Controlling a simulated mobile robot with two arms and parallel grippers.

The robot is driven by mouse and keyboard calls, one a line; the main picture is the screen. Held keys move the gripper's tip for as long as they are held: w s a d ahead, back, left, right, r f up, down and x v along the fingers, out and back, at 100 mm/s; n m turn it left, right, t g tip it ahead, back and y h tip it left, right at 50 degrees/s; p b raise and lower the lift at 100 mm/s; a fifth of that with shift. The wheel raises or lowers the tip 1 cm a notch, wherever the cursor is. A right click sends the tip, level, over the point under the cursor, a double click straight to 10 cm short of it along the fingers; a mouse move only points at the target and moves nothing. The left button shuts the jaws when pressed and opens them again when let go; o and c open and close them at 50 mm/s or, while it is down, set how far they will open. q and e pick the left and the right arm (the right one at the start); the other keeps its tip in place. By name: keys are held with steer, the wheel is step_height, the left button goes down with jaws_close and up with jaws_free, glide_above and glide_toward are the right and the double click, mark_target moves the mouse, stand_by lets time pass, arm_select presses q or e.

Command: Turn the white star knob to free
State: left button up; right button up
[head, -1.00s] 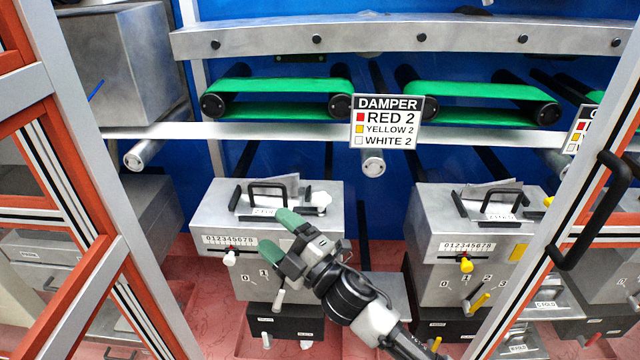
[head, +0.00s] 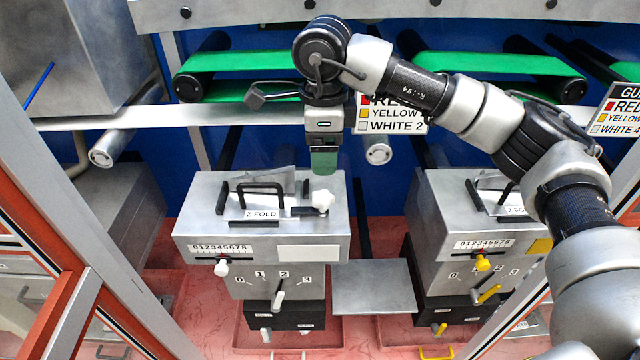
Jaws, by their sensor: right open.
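The white star knob (head: 322,198) sits on the top right of the left metal box (head: 190,212), on a small black clamp beside the 2 FOLD label. My right gripper (head: 323,160) points down just above the knob, with its green fingers in view from the side. A gap shows between the fingertips and the knob, and nothing is seen held. The gap between the fingers is hard to see from here. My left gripper is not in view.
A black handle (head: 261,193) stands on the box just left of the knob. A white slider knob (head: 221,267) and a dial lever (head: 279,297) are on its front. A similar box (head: 436,215) with yellow knobs stands right. Green belts (head: 236,60) run behind.

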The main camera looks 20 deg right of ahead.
mark_target(322, 196)
step_height(322, 196, down, 9)
steer(key=shift+s+r+p, duration=0.1)
steer(key=shift+r+p, duration=0.05)
steer(key=shift+p, duration=0.95)
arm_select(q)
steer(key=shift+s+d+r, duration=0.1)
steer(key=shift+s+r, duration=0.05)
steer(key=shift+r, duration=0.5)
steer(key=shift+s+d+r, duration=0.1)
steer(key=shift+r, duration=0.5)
arm_select(e)
steer(key=shift+a+f, duration=0.1)
steer(key=shift+f, duration=0.65)
